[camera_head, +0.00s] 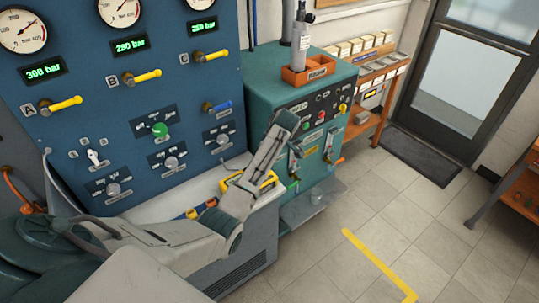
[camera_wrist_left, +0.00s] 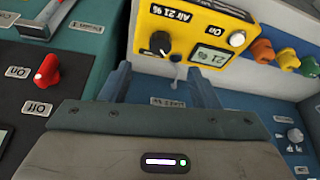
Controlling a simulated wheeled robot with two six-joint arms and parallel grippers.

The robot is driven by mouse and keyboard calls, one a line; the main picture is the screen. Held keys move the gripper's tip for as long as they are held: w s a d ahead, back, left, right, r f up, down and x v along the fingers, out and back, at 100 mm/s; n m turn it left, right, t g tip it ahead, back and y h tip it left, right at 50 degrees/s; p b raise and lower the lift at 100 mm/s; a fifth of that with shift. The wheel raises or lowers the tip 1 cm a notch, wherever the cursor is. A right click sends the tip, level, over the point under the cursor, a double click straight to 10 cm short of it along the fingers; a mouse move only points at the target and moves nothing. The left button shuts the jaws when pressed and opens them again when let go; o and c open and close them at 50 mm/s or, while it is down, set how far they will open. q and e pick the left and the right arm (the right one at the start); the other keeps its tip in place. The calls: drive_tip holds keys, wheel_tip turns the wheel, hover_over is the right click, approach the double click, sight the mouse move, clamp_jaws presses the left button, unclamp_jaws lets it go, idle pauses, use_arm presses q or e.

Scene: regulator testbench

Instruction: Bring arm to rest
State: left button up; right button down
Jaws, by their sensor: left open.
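My left arm (camera_head: 262,160) comes in from the lower left in the head view, bends in front of the bench and rises toward the green cabinet. I cannot make out its fingertips clearly there. In the left wrist view my left gripper (camera_wrist_left: 158,78) has its two fingers apart, with nothing held between them. A yellow analyzer (camera_wrist_left: 195,35) with a black knob and a small display lies beyond the fingers and appears upside down. In the head view the analyzer (camera_head: 268,182) is partly hidden behind my arm. My right gripper is not in view.
The blue gauge panel (camera_head: 85,135) with yellow-handled valves stands at the left. A red On/Off knob (camera_wrist_left: 47,70) is left of the fingers in the wrist view. The tiled floor (camera_head: 380,220) at right is clear.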

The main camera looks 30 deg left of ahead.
use_arm(q)
drive_tip(key=shift+v, duration=1.15)
